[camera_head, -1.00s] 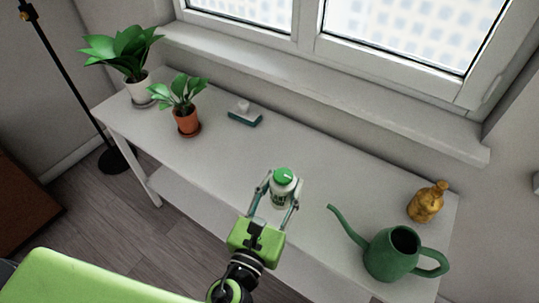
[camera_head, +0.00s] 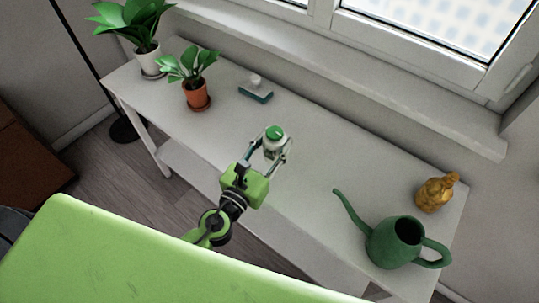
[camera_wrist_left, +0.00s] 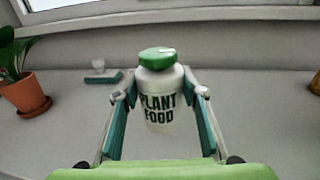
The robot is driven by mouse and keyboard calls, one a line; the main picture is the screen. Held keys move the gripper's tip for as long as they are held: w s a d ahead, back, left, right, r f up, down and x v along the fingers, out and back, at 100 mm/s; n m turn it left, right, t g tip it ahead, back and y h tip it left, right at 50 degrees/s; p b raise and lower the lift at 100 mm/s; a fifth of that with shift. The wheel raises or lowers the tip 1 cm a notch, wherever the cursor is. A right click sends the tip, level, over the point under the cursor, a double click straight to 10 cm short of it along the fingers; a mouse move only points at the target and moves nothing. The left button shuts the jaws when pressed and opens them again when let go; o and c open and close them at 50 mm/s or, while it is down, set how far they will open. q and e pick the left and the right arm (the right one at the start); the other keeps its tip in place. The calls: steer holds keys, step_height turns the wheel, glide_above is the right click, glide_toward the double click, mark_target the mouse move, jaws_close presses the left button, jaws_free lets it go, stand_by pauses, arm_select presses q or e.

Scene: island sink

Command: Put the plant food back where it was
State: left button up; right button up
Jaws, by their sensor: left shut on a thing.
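The plant food (camera_head: 273,143) is a small white bottle with a green cap, upright over the white table in the head view. In the left wrist view the plant food (camera_wrist_left: 158,98) shows its "PLANT FOOD" label between the two fingers. My left gripper (camera_head: 270,150) is shut on the bottle, one finger on each side. Whether the bottle's base touches the table I cannot tell. My right gripper is not in view.
The white table (camera_head: 320,180) has a green watering can (camera_head: 393,243) and a golden figurine (camera_head: 436,192) at the right. A potted plant (camera_head: 195,92), a white-potted plant (camera_head: 148,58) and a brush-like object (camera_head: 256,90) stand at the left and back. Mid-table is clear.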

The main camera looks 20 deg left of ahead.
mark_target(265, 157)
arm_select(q)
steer(key=shift+w+a+f, duration=0.3)
steer(key=shift+a+f, duration=0.15)
steer(key=shift+f, duration=0.2)
steer(key=f+b, duration=0.3)
steer(key=shift+w+a, duration=0.2)
steer(key=shift+a, duration=0.1)
steer(key=shift+f, duration=0.35)
steer(key=shift+f+b, duration=0.15)
steer(key=shift+b, duration=0.25)
steer(key=o, duration=1.2)
